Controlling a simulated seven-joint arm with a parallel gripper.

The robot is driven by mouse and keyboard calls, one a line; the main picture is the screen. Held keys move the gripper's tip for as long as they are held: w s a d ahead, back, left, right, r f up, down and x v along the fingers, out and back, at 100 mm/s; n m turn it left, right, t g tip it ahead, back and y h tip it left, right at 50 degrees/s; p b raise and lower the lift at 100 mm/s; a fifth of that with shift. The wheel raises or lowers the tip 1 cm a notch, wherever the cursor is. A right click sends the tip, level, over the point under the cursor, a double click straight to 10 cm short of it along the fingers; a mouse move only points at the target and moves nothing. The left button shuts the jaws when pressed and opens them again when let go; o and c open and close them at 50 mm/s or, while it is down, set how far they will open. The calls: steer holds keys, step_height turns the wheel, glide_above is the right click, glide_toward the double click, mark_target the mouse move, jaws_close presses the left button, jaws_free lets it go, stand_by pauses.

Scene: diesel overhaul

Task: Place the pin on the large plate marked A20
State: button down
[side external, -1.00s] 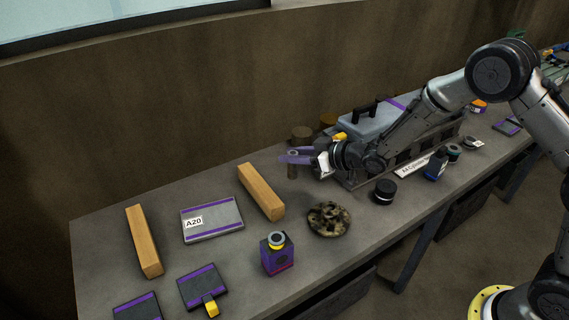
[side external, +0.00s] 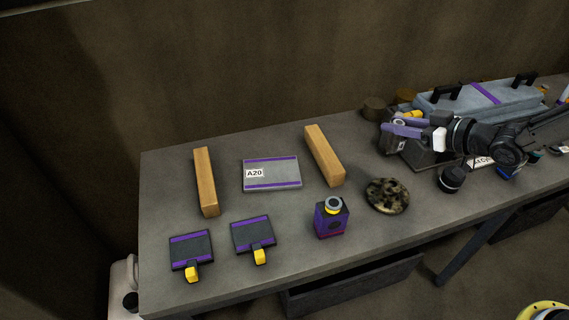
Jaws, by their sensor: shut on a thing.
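The large plate marked A20 (side external: 283,175) lies flat on the bench, grey with purple stripes and a white label at its left. Its top is bare. My gripper (side external: 400,127), with purple fingers, is shut on the pin (side external: 398,122) well to the right of the plate, beyond the right wooden block. The pin looks like a small greyish-brown cylinder, held roughly upright. The fingers hide part of it. Its lower end is hard to make out against the dark rack behind it.
Wooden blocks stand left (side external: 205,181) and right (side external: 325,156) of the plate. Two smaller dark plates (side external: 190,248) with yellow tabs, a purple-black bottle (side external: 331,219) and a mottled disc (side external: 387,196) lie nearer the front. A grey toolbox (side external: 475,102) stands at the back right.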

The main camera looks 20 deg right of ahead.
steer(key=a+r+n+g+y, duration=0.1)
steer(key=a+n+g+y, duration=0.15)
steer(key=a, duration=1.55)
glide_above(271, 172)
step_height(271, 172, down, 10)
steer(key=shift+f+n+t+y, duration=0.25)
steer(key=shift+f+t+y, duration=0.15)
steer(key=shift+f, duration=0.9)
steer(key=shift+f, duration=0.15)
steer(key=c, duration=0.6)
jaws_free()
steer(key=shift+f, duration=0.1)
